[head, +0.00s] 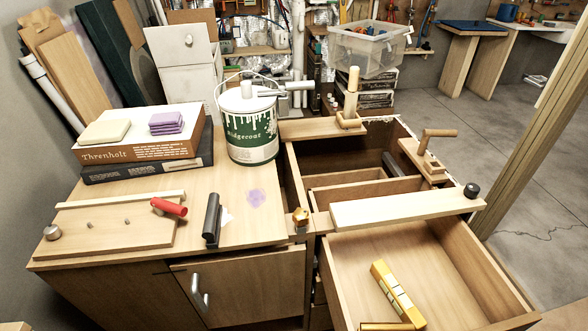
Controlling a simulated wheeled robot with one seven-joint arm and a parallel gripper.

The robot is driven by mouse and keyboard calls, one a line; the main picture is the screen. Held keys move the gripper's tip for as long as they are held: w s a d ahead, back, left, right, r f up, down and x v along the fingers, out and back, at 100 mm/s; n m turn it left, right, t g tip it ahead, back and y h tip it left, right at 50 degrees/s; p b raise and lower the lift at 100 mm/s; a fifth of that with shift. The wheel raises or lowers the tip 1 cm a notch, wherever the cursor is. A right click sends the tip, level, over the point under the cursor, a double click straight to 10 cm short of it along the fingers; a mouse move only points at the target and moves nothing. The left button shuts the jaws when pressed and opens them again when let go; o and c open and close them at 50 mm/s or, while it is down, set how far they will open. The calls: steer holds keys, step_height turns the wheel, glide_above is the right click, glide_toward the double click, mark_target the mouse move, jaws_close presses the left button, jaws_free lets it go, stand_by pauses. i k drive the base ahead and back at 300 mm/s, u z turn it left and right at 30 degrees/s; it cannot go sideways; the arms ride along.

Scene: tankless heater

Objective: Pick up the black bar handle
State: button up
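A black bar handle (212,217) is on the light wooden bench top (120,255), near its front edge and left of the middle. It is a short dark bar that runs from front to back, with a greyish plate along its lower side. I cannot tell if it is fixed to the bench. A second dark bar (392,164) shows inside the open compartment at the right, partly hidden. My gripper is not in view.
A red-handled piece (169,207) on a wooden board lies left of the bar. A paint can (247,125) stands behind it. A brass knob (300,217) is to its right. A cabinet door with a metal handle (199,292) is below.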

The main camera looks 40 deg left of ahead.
mark_target(213, 218)
steer(key=u, duration=3.55)
steer(key=i, duration=0.75)
steer(key=z, duration=0.3)
